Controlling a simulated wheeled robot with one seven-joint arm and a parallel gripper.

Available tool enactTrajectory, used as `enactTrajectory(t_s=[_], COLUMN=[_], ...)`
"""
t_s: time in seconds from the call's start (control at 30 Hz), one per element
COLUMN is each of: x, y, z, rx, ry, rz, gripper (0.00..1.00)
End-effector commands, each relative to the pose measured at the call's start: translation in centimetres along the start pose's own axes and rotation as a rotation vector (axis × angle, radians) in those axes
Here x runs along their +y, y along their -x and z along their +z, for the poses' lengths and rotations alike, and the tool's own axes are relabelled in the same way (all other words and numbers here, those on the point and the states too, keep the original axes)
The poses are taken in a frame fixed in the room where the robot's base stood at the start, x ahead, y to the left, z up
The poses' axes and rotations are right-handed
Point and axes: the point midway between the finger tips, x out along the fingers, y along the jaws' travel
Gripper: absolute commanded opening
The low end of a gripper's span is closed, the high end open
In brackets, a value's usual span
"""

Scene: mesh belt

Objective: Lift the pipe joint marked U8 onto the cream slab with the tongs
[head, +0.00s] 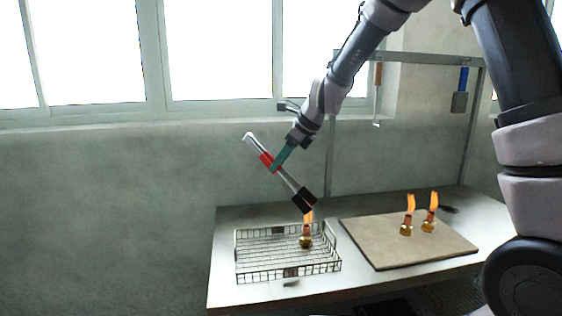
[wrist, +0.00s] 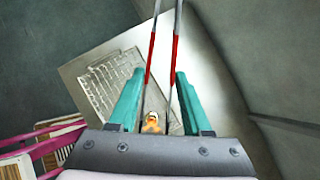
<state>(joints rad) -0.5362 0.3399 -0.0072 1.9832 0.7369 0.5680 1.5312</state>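My gripper (head: 280,157) holds the tongs (head: 291,184) in the air, slanting down to the right. Its teal fingers (wrist: 157,95) press on the tongs' red grips (wrist: 174,65) from both sides, and the tongs' arms stand apart. The dark tongs tips are just above a brass pipe joint (head: 306,241) with an orange, flame-like top, standing in the wire basket (head: 260,276). I cannot tell whether the tips touch it. An orange-topped joint (wrist: 152,122) shows between the tongs' arms in the wrist view. Two similar joints (head: 406,229) (head: 429,225) stand on the cream slab (head: 385,257). No U8 mark is legible.
The basket and slab sit side by side on a pale table (head: 232,218) against a grey wall. A rack at the back holds a tool with a blue handle (head: 462,80) and one with an orange handle (head: 378,75). The front and left of the slab are clear.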

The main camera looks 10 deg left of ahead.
Motion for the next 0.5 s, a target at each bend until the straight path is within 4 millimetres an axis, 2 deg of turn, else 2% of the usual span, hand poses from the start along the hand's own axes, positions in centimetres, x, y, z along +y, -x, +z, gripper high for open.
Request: enactTrajectory(t_s=[0.23, 0.5], x=[0.0, 0.0], y=[-0.6, -2.7], z=[-0.5, -1.9], rx=[0.001, 0.001], ry=[-0.002, -0.003], rz=[0.000, 0.000], gripper=[0.44, 0.44])
